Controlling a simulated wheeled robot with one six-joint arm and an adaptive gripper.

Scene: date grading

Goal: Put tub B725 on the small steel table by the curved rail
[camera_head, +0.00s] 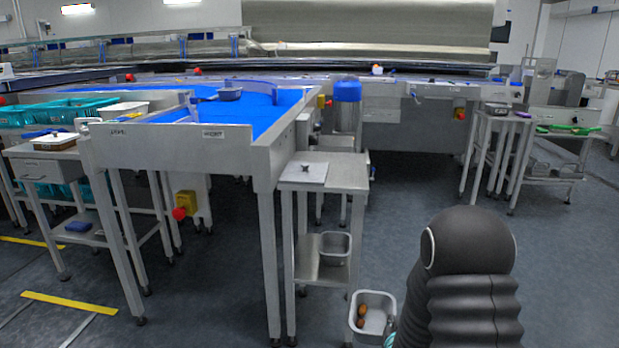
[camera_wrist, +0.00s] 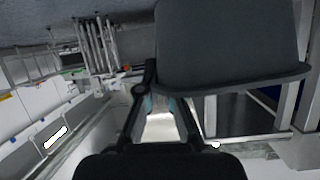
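A grey steel tub (camera_head: 389,298) with brown dates in it is at the bottom of the head view, beside my dark arm. No label on it is readable. In the wrist view the tub (camera_wrist: 230,45) shows as a dark wall with a projecting rim. My gripper (camera_wrist: 163,97) has its teal-padded fingers at the tub's edge, one beside it and one partly hidden behind the rim; it appears shut on it. A small steel table (camera_head: 345,173) stands left of my arm, beside the blue-topped sorting table. A curved blue rail (camera_head: 250,83) shows on that sorting table.
A grey plate with a dark knob (camera_head: 305,172) lies on the small table's left part. Another grey tub (camera_head: 336,248) stands on its lower shelf. The sorting table (camera_head: 200,150) blocks the left. More steel tables (camera_head: 500,116) stand far right. The floor between is clear.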

